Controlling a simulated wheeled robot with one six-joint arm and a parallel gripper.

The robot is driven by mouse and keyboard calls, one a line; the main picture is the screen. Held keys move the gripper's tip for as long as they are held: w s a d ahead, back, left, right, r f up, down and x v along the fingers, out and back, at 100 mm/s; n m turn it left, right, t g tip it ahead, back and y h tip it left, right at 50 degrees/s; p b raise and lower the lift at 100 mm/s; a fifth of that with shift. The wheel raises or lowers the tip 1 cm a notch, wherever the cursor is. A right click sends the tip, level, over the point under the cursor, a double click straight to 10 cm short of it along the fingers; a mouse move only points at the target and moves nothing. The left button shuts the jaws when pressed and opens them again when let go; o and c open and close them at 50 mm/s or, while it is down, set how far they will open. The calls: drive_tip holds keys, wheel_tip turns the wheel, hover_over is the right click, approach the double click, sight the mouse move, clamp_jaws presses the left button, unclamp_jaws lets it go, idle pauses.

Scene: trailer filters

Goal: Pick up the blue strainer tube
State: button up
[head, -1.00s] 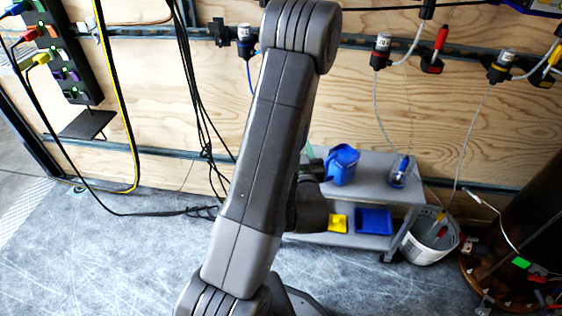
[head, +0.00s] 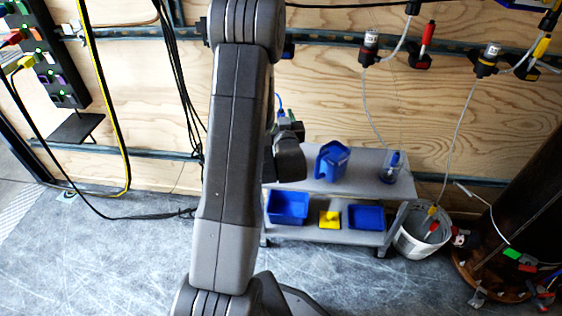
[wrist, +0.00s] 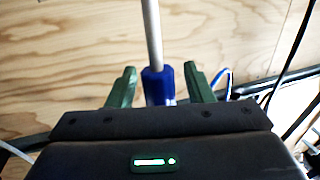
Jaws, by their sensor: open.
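In the wrist view a blue cylindrical piece (wrist: 158,86) with a pale thin tube (wrist: 152,35) rising from it stands between the two green fingers of my gripper (wrist: 160,82). It looks like the blue strainer tube. The fingers are open, one on each side, with a gap to the blue piece on both sides. In the head view my gripper (head: 291,125) is small and partly hidden behind my arm, near the plywood wall above the left end of the cart. A little blue shows just above it.
Blue bins (head: 288,207) and a yellow item (head: 329,219) sit below. A white bucket (head: 421,232) stands right of it. Tubes hang from the wall rail.

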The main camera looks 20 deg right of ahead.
clamp_jaws()
idle(0.3)
